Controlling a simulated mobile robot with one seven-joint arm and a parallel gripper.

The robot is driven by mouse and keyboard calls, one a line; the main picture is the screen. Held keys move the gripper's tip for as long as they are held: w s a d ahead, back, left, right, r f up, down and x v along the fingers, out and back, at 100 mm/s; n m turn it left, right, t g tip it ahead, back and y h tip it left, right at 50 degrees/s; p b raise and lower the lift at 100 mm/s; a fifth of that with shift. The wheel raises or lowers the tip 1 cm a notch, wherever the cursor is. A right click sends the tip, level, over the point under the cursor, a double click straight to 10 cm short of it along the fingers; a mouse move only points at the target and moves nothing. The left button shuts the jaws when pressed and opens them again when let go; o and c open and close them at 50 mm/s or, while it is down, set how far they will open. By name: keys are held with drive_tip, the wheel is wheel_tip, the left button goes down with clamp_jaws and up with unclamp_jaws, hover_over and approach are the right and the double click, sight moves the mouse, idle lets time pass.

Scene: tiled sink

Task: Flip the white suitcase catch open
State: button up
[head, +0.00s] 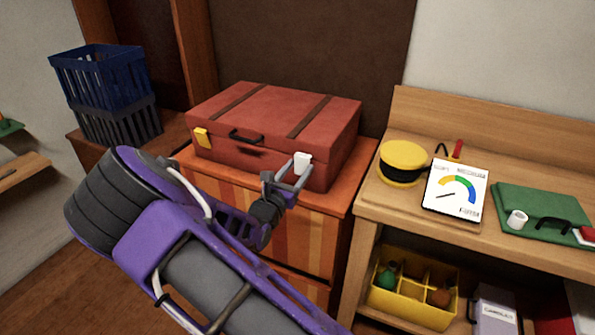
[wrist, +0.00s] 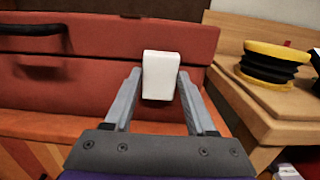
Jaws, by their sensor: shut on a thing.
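The red suitcase (head: 275,130) lies closed on an orange striped cabinet, with two dark straps and a black handle. Its white catch (head: 302,163) is on the right of the front face, and a yellow catch (head: 202,138) is on the left. In the wrist view the white catch (wrist: 158,75) is a block standing against the suitcase front (wrist: 80,72), across the lid seam. My gripper (head: 285,183) is at the white catch, with one grey finger on each side of it. The fingers are shut on the catch, and its lower end is between the fingertips.
The striped cabinet (head: 305,240) bears the suitcase. To the right, a wooden bench (head: 375,205) holds a yellow and black round cap (head: 403,162), a gauge card (head: 455,190) and a green case (head: 540,212). Blue and dark crates (head: 100,80) are stacked at the left.

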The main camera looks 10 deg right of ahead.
drive_tip(key=shift+f+t+h+b, duration=0.35)
drive_tip(key=shift+t+h, duration=0.25)
drive_tip(key=shift+t, duration=0.3)
drive_tip(key=o, duration=1.4)
drive_tip(key=shift+c, duration=0.2)
drive_tip(key=p+v, duration=0.1)
drive_tip(key=v, duration=1.6)
drive_tip(key=shift+s, duration=0.2)
drive_tip(key=shift+a, duration=0.1)
